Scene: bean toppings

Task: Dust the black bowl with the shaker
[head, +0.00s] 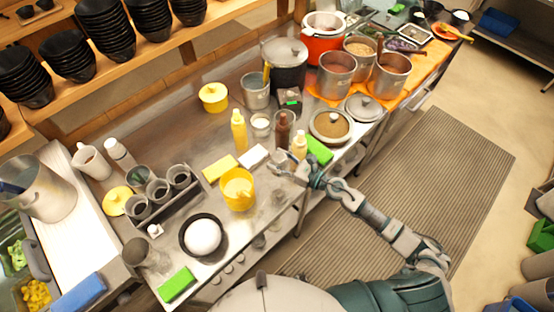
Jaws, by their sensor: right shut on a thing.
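The black bowl (186,243) stands near the front left of the metal counter, with a white rounded mound filling it. My right gripper (304,176) is at the counter's front edge, well right of the bowl. It is shut on a small pale container with a light top (299,146), which looks like the shaker; the fingers hide its lower part. The container is upright or nearly so. I cannot tell whether it touches the counter. My left gripper is out of view.
A yellow tub (238,193) stands between the bowl and my right gripper. A rack of grey cups (160,195) is behind the bowl. A green block (177,285) lies in front of it, and a dark-topped clear jar (137,251) stands left. Bottles and pots crowd the back.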

